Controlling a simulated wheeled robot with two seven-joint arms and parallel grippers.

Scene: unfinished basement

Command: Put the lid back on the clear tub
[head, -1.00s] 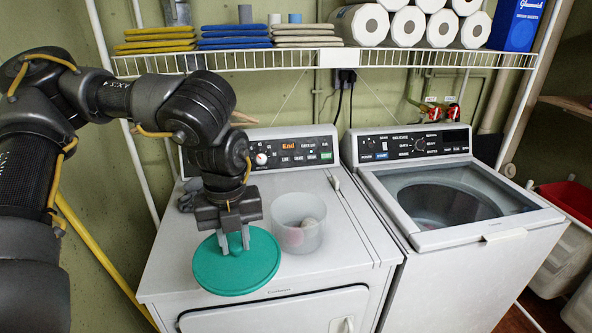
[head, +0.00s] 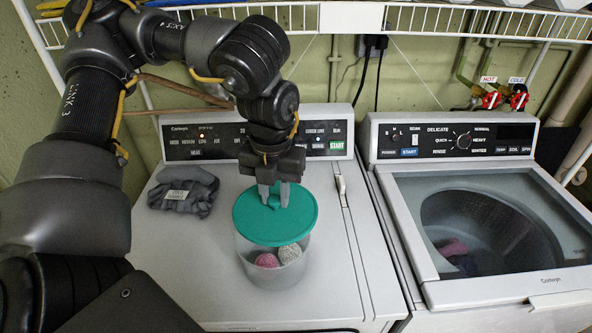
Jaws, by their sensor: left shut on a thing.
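The green round lid (head: 296,222) is at the top of the clear tub (head: 272,272), covering its opening in the head view. I cannot tell whether it is fully seated or just above the rim. The tub stands on the white dryer top and holds a pink ball (head: 267,261) and a pale ball (head: 290,253), seen through its wall. My left gripper (head: 274,197) points down and is shut on the lid's small knob, which its fingers partly hide. My right gripper is not in view.
The dryer's control panel (head: 330,140) rises behind. A washer (head: 480,220) with a glass lid stands to the right. A wire shelf (head: 440,20) hangs above.

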